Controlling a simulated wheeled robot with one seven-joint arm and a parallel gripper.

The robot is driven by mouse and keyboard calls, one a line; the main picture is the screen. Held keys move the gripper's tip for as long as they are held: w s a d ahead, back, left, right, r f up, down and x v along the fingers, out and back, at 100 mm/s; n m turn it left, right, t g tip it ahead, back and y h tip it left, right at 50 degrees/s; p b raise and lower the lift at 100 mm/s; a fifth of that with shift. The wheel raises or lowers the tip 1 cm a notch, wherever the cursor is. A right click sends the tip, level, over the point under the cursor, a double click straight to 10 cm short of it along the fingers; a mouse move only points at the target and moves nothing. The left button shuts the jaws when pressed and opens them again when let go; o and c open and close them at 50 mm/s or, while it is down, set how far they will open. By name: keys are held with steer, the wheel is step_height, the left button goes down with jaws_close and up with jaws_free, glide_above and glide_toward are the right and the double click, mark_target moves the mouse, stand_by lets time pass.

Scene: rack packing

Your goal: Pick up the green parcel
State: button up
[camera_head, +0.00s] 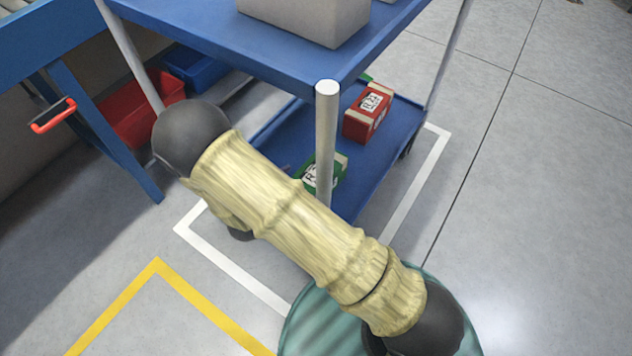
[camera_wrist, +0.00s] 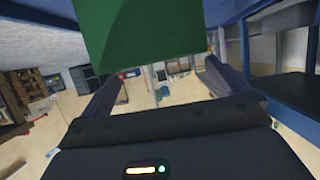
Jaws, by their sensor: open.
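A green parcel (camera_head: 333,173) with a white label sits on the lower blue shelf of the cart, partly hidden by the cart's grey post and my arm. In the wrist view, a plain green face (camera_wrist: 140,32) fills the top middle, close by the fingertips. My gripper (camera_wrist: 163,74) is open, with its two dark fingers spread apart. The green face overlaps the space at the finger ends; I cannot tell whether the fingers touch it. My gripper is hidden behind my arm in the head view.
A red parcel (camera_head: 367,112) stands farther back on the lower shelf, with a bit of green (camera_head: 366,78) behind it. The blue upper shelf (camera_head: 250,45) overhangs and carries a grey box (camera_head: 310,18). The grey corner post (camera_head: 327,130) stands close by my arm. Red and blue bins lie at left.

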mark_target(313, 175)
steer(key=shift+f+b+x, duration=0.25)
steer(key=shift+b+x, duration=1.2)
steer(key=shift+b, duration=0.05)
steer(key=shift+b+x, duration=0.8)
steer(key=shift+x, duration=0.35)
steer(key=shift+d+r, duration=0.1)
steer(key=shift+r, duration=0.15)
steer(key=shift+c, duration=0.2)
steer(key=c, duration=1.7)
steer(key=shift+o, duration=0.2)
steer(key=shift+r, duration=0.1)
